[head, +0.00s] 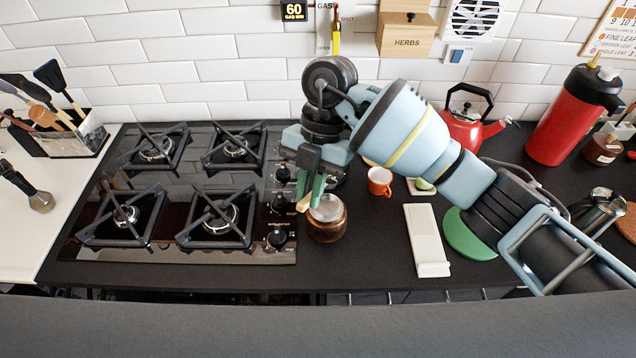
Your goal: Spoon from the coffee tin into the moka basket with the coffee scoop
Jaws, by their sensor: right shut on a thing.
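My right gripper (312,190) points down at the right edge of the hob, its green fingers shut on the coffee scoop. A short pale wooden piece (304,203), which looks like the scoop's handle, shows at the fingertips. Just below and to the right stands a round brown wooden-looking vessel (327,231) with a silvery round part (328,208) at its top. I cannot tell whether that part is the scoop's bowl or the moka basket. A silvery pot with a dark handle (600,208), possibly the moka pot, stands at the far right. I cannot clearly identify the coffee tin. My left gripper is not in view.
The gas hob (180,240) lies left of the gripper, its knobs (278,238) close by. An orange mug (379,181), a white slab (426,240) and a green disc (466,238) are to the right. A red kettle (464,128) and red flask (570,120) stand behind my arm.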

